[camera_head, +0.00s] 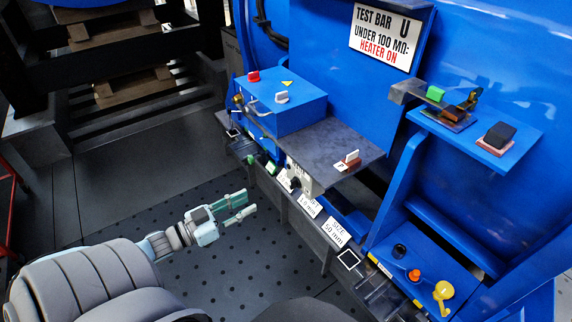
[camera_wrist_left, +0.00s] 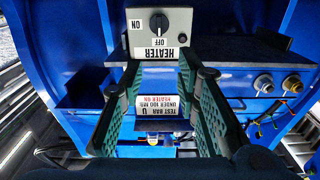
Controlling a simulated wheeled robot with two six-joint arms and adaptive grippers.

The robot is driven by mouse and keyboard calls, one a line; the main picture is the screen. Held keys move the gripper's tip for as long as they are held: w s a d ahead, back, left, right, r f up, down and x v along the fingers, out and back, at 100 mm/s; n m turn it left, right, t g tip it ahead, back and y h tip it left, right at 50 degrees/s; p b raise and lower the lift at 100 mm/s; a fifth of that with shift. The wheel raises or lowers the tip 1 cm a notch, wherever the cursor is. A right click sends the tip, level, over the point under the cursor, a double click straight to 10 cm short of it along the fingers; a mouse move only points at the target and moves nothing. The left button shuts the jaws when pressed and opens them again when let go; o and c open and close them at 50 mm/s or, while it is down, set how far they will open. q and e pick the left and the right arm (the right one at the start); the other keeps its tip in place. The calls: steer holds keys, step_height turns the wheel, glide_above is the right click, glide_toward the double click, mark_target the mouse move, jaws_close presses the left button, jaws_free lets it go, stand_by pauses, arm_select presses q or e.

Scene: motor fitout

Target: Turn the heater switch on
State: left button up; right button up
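The heater switch is a black round knob (camera_wrist_left: 159,22) on a grey box (camera_wrist_left: 182,24), at the top of the left wrist view, where it appears upside down. An ON label is beside the knob, and OFF and HEATER labels are below it in that view. The knob's bar lies along the line to OFF. In the head view the grey box (camera_head: 304,181) sits under the dark shelf, partly hidden. My left gripper (camera_head: 250,202) is open and empty, apart from the box and left of it in the head view. Its green fingers also show in the left wrist view (camera_wrist_left: 168,75). My right gripper is not in view.
A dark shelf (camera_head: 325,146) overhangs the grey box. A blue box (camera_head: 285,101) with small parts stands behind. A ledge with label cards (camera_head: 335,232) runs below. A blue panel with coloured knobs (camera_head: 414,275) is at right. The dotted floor (camera_head: 190,225) around the gripper is clear.

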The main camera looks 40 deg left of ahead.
arm_select(q)
steer(key=b, duration=0.6)
glide_toward(293, 184)
steer(key=w, duration=0.6)
steer(key=w+d, duration=0.1)
steer(key=w, duration=0.1)
steer(key=shift+d+r, duration=0.3)
steer(key=shift+d, duration=0.1)
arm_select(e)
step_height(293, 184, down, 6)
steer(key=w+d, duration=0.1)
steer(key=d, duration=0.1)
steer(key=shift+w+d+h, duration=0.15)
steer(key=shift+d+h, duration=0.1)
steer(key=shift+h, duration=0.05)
